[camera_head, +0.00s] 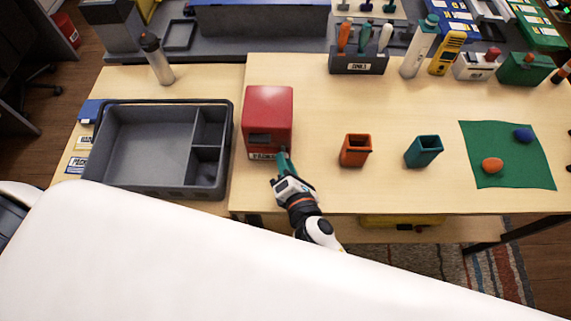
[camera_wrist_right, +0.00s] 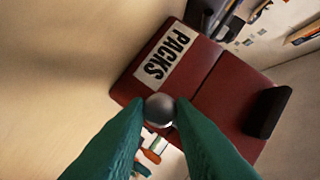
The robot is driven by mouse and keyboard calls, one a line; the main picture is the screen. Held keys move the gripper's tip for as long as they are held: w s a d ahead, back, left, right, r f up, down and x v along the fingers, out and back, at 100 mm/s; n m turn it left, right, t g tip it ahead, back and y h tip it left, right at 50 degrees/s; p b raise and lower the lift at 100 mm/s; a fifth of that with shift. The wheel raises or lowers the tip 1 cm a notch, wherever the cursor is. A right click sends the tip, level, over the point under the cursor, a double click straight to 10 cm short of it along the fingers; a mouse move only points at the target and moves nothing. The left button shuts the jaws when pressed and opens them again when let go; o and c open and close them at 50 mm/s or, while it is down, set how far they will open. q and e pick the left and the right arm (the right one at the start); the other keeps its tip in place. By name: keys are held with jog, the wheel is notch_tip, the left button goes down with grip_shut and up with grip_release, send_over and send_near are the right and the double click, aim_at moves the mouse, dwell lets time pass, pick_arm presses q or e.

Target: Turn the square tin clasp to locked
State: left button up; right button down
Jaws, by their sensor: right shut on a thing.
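The square red tin (camera_head: 268,103) stands upright on the table, left of its middle, with a white "PACKS" label (camera_head: 262,155) low on its front. It also fills the middle of the right wrist view (camera_wrist_right: 210,95). My right gripper (camera_head: 284,160) is at the tin's lower front right corner. In the wrist view its green fingertips are shut on a round grey knob (camera_wrist_right: 159,108), seen against the tin's front edge beside the label. A dark tab (camera_wrist_right: 268,112) sticks out from the tin. The clasp's locked or unlocked position cannot be told. My left gripper is not in view.
A grey divided tray (camera_head: 150,145) lies left of the tin. An orange cup (camera_head: 355,150) and a teal cup (camera_head: 423,151) stand to the right. A green mat (camera_head: 510,165) with two lumps lies at far right. A tool holder (camera_head: 358,63) stands behind.

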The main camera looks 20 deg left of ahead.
dwell(0.4)
jog(key=c, duration=1.2)
grip_release()
jog(key=shift+c, duration=0.2)
jog(key=shift+s, duration=0.1)
jog(key=b+v, duration=0.1)
jog(key=v, duration=1.1)
jog(key=shift+b, duration=0.3)
